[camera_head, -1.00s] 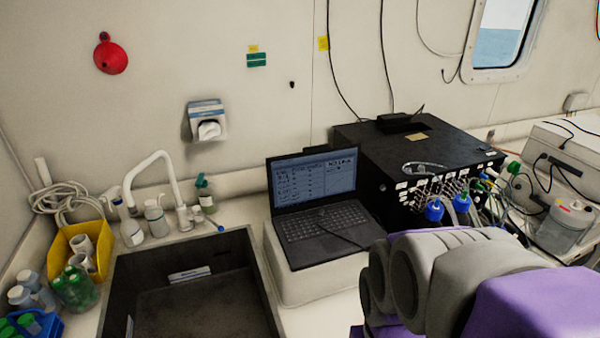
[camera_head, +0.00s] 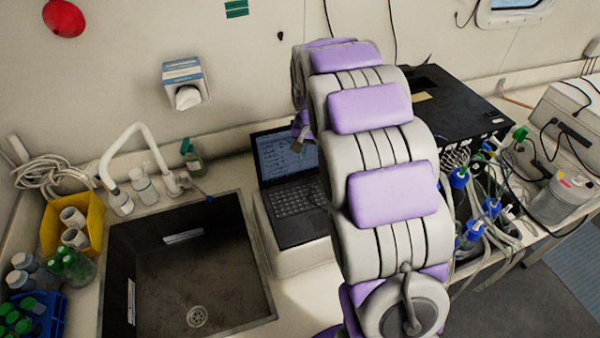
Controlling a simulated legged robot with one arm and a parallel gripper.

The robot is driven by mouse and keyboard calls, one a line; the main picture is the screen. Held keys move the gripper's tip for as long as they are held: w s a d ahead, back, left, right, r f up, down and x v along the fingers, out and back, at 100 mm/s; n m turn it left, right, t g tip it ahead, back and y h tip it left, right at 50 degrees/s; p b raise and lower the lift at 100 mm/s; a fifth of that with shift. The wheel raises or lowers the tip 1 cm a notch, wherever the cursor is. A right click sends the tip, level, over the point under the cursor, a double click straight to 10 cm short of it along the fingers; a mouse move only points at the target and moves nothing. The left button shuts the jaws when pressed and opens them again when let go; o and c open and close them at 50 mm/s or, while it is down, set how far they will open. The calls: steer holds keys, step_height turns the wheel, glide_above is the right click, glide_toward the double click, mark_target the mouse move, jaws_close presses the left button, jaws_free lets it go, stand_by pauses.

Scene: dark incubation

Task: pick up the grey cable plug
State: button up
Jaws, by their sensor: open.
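I cannot make out the grey cable plug for certain. My arm rises through the middle of the view. A small part of my gripper (camera_head: 301,136) shows at its far left end, in front of the laptop screen's upper edge. It is open, and I see nothing held in it. Most of it is hidden behind the arm.
A dark sink (camera_head: 190,270) lies left of the laptop. A yellow bin (camera_head: 92,215) and bottles stand farther left. A black instrument box (camera_head: 460,105) with tangled tubes and blue-capped bottles (camera_head: 460,177) is on the right. A white case (camera_head: 570,120) stands beyond it.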

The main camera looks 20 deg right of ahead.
steer(key=w, duration=0.2)
glide_toward(310, 185)
steer(key=shift+w+d+f+p, duration=0.1)
steer(key=shift+d+f+p, duration=0.15)
steer(key=shift+f, duration=0.3)
steer(key=shift+w+d+f+p, duration=0.1)
steer(key=shift+d+f, duration=0.15)
steer(key=shift+f, duration=0.3)
steer(key=shift+d+f, duration=0.3)
steer(key=shift+f, duration=0.35)
steer(key=f, duration=0.2)
steer(key=a+f, duration=0.1)
steer(key=f, duration=0.1)
steer(key=shift+w+a+f+p, duration=0.1)
steer(key=shift+w+f+p, duration=0.05)
steer(key=shift+f+p, duration=0.2)
steer(key=shift+d, duration=0.4)
steer(key=shift+c, duration=0.4)
steer(key=shift+d, duration=0.1)
steer(key=c, duration=0.3)
steer(key=shift+a, duration=0.35)
jaws_close()
